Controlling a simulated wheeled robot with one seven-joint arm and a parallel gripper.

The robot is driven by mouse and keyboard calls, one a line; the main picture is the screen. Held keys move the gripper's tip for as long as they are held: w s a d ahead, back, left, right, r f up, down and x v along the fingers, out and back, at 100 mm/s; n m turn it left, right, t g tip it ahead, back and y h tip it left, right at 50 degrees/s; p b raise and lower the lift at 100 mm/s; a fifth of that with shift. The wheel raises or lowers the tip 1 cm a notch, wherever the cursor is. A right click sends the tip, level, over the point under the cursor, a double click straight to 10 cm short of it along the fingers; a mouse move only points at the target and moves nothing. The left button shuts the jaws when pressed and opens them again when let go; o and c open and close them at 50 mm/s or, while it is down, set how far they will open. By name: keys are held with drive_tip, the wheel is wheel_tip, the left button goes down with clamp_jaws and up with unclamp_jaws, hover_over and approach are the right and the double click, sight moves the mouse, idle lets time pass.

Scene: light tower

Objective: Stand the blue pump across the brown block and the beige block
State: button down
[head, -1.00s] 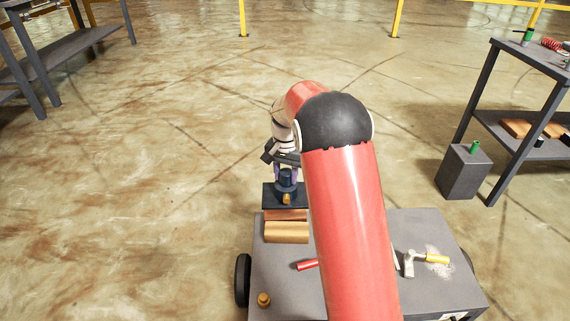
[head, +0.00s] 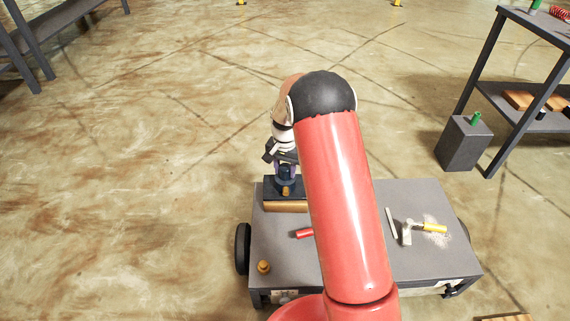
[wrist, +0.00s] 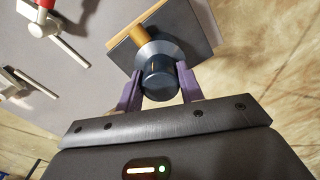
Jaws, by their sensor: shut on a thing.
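My gripper (head: 285,167) is shut on the dark blue pump (head: 285,184), which stands upright on its flat square base plate. The pump is over the far left part of the grey cart top. In the wrist view the two purple fingers (wrist: 158,72) grip the pump's round body (wrist: 158,86), with its brass outlet beyond. The beige block (head: 286,207) shows just below the plate's near edge. The brown block is hidden under the pump in the head view. I cannot tell whether the plate touches the blocks.
On the cart top (head: 340,200) lie a red-handled piece (head: 304,234), a yellow-handled tool (head: 432,228), a pale strip (head: 391,222) and a small brass part (head: 263,267). A grey box (head: 461,146) and a shelf stand at right. Open floor lies to the left.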

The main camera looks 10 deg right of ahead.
drive_tip(key=shift+r, duration=0.1)
drive_tip(key=shift+f, duration=0.35)
drive_tip(key=shift+f+b, duration=0.1)
drive_tip(key=shift+b, duration=0.2)
drive_tip(key=c, duration=0.9)
unclamp_jaws()
